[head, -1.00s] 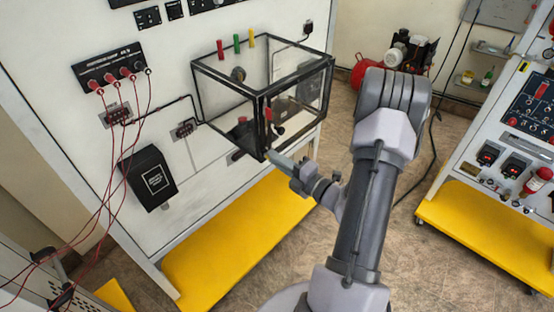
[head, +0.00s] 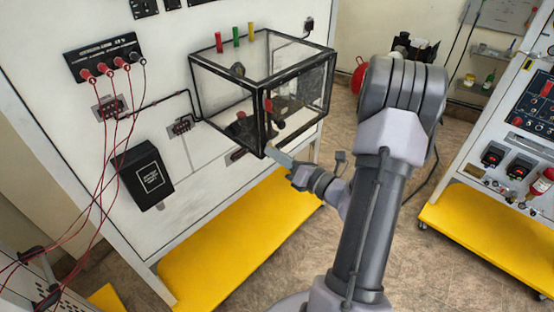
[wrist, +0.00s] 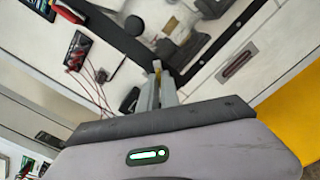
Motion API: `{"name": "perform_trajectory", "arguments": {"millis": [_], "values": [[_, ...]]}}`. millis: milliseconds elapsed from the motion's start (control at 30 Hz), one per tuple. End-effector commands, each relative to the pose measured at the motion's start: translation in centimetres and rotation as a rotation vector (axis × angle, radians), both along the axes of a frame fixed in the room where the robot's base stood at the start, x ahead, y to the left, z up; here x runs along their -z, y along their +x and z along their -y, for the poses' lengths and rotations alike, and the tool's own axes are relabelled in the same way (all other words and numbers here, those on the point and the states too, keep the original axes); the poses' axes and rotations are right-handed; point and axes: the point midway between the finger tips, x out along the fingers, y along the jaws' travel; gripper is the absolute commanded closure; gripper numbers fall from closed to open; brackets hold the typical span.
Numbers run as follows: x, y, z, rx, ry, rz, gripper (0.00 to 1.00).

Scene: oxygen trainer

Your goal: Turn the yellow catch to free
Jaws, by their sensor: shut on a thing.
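A clear box (head: 262,84) with a black frame stands out from the white panel. My gripper (head: 270,149) is at its lower front corner, outside the box. In the wrist view the fingertips (wrist: 158,82) are shut on a small yellowish piece, the yellow catch (wrist: 157,66), beside the black frame edge (wrist: 176,78). The fingers hide most of the catch. In the head view I cannot make it out, and its turned position is unclear.
Red leads (head: 105,150) hang at the left. A black box (head: 143,175) is on the panel. A yellow base (head: 235,240) lies below. Floor between the benches is open.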

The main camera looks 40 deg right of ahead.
Motion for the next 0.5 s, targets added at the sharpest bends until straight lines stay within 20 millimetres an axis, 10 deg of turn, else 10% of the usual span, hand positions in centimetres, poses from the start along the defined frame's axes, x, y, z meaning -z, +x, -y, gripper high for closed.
{"name": "perform_trajectory", "arguments": {"millis": [500], "values": [[0.31,-0.02,-0.18,0.0,-0.452,0.036,1.0]]}}
